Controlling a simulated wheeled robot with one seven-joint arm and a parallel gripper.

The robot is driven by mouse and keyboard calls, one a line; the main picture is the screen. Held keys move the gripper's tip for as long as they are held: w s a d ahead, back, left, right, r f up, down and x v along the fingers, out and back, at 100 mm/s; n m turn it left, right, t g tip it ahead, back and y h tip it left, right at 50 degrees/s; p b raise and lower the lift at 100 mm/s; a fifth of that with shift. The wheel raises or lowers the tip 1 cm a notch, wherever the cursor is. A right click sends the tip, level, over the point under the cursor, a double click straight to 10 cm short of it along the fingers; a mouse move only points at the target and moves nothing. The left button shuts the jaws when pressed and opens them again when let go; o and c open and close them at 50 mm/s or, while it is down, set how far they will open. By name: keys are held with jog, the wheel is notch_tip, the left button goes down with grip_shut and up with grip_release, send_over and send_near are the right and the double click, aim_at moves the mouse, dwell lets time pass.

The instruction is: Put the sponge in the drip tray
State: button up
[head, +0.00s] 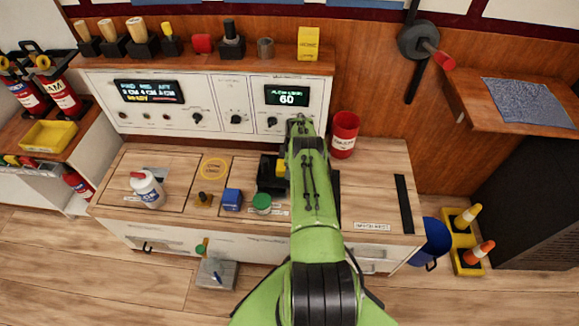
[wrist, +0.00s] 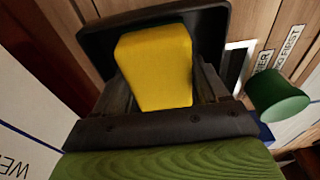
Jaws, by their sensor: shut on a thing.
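The yellow sponge (wrist: 155,65) is between the two dark fingers of my gripper (wrist: 160,85) in the wrist view. My gripper is shut on it. A small part of the sponge (head: 281,167) shows beside my green arm in the head view. A black tray with a raised rim, which looks like the drip tray (wrist: 98,45), lies right behind the sponge in the wrist view. In the head view my arm hides most of this tray (head: 335,188). I cannot tell whether the sponge touches the tray floor or hangs above it.
A red can (head: 344,134) stands behind my arm. A white bottle (head: 147,189) is at the left. The bench's right part is mostly clear.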

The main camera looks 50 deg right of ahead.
jog(key=o, duration=0.9)
